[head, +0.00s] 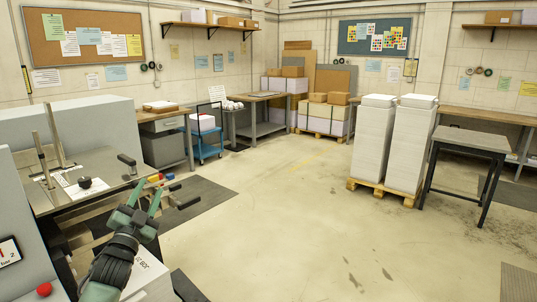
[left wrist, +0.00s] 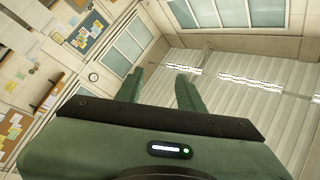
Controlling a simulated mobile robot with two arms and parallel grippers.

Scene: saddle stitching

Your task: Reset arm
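My left gripper (head: 146,194) is raised at the lower left of the head view, its two green fingers spread and pointing up. In the left wrist view the gripper (left wrist: 160,85) also shows its fingers apart with nothing between them. Behind the fingers that view shows the ceiling, windows and upper walls. My right gripper is not in the head view.
A grey machine (head: 78,110) with a metal table stands at the left, close to my left arm. Tall white paper stacks (head: 407,147) on a pallet and a dark table (head: 469,141) stand at the right. The middle floor is clear.

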